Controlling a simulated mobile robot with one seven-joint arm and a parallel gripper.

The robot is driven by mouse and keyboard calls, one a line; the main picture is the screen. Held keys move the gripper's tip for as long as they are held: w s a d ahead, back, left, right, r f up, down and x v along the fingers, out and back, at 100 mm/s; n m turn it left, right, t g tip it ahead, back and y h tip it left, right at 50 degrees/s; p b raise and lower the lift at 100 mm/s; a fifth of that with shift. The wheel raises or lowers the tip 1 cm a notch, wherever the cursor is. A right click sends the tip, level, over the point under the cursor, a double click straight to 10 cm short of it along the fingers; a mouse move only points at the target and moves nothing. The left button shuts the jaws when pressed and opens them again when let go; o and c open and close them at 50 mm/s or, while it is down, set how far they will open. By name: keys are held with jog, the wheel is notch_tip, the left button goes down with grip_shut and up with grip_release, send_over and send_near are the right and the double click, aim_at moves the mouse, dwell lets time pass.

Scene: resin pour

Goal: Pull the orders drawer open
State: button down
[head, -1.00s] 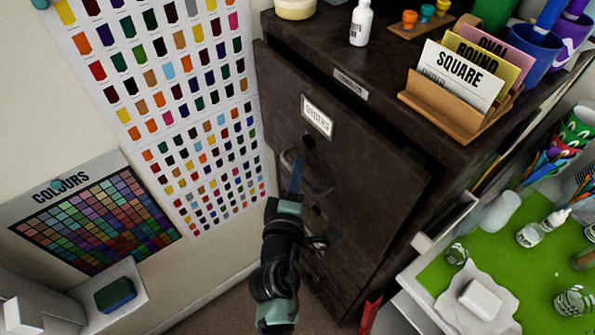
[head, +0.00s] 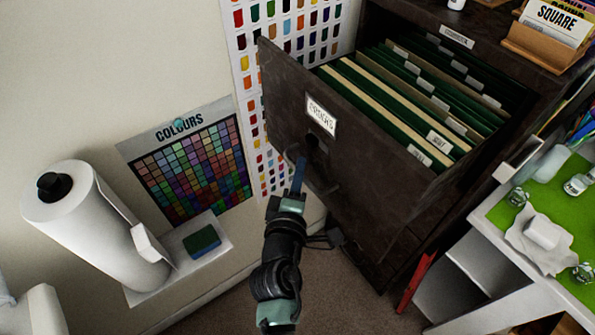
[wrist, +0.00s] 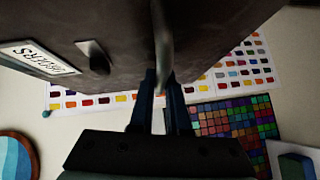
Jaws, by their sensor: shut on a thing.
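The orders drawer (head: 265,85) stands pulled well out of the dark cabinet in the head view, with green and cream hanging files (head: 400,90) showing inside. Its front carries a white label (head: 321,115) reading ORDERS, which also shows in the wrist view (wrist: 38,62). My gripper (head: 300,170) is at the drawer front, below the label. In the wrist view my gripper (wrist: 160,85) has its two fingers closed on the metal bar handle (wrist: 162,40). In the head view the handle is partly hidden by my gripper.
A paper roll (head: 95,225) and a green-blue sponge (head: 201,240) are on the left by the wall, under a COLOURS chart (head: 190,165). A white bench with a green mat (head: 560,215) stands at the right.

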jog(key=shift+a, duration=0.1)
jog(key=c, duration=0.9)
grip_release()
jog(key=shift+w, duration=0.1)
jog(key=shift+s+a+r+b, duration=0.3)
jog(key=shift+s+b, duration=0.15)
jog(key=shift+s, duration=1.7)
jog(key=shift+s+a+r+b, duration=0.3)
jog(key=shift+s+b, duration=0.15)
jog(key=shift+s, duration=1.65)
jog(key=shift+s+a+r+b, duration=0.25)
jog(key=shift+s+b, duration=0.2)
jog(key=shift+s, duration=1.7)
jog(key=shift+r, duration=0.1)
